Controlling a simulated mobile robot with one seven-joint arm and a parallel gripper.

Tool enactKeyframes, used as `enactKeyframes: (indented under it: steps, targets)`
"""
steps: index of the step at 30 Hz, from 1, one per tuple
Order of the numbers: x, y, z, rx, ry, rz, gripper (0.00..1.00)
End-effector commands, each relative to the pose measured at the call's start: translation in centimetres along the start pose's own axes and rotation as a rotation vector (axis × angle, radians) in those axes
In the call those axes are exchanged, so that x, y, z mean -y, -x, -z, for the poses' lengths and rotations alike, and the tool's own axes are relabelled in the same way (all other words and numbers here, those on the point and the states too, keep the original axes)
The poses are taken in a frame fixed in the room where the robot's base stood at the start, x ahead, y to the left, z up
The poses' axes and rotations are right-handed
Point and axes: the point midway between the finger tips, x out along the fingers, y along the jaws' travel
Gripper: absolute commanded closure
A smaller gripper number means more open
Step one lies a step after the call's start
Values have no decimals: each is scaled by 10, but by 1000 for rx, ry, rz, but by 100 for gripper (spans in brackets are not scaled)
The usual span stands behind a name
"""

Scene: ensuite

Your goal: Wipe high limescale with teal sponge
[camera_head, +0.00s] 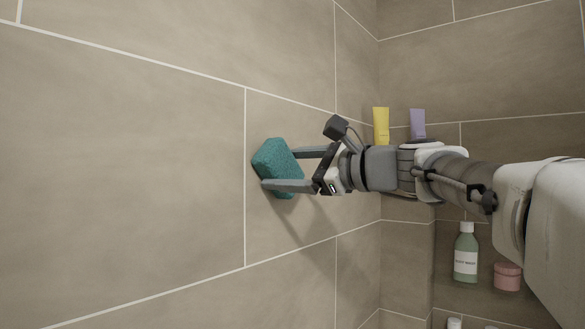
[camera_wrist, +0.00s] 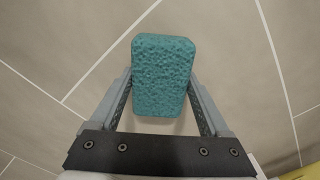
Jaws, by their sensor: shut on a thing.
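The teal sponge (camera_head: 274,162) is held between the two fingers of my gripper (camera_head: 285,170), at the beige tiled wall (camera_head: 170,150) in the middle of the head view. The sponge looks against the wall or very near it; I cannot tell if it touches. In the wrist view the sponge (camera_wrist: 162,75) sits lengthwise between both fingers of my gripper (camera_wrist: 162,95), which are shut on it. No limescale mark can be made out on the wall in either view; the sponge and arm hide part of the tiles.
Yellow (camera_head: 381,125) and purple (camera_head: 418,124) tubes stand in the corner behind my arm. A green body wash bottle (camera_head: 466,253) and a pink jar (camera_head: 507,276) stand on a lower ledge at right. The wall left of the sponge is clear.

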Motion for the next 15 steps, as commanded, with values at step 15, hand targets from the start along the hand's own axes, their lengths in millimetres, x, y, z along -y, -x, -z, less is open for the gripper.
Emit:
enactKeyframes:
  steps: [15]
  targets:
    - [27,1,26,-1,0,1,65]
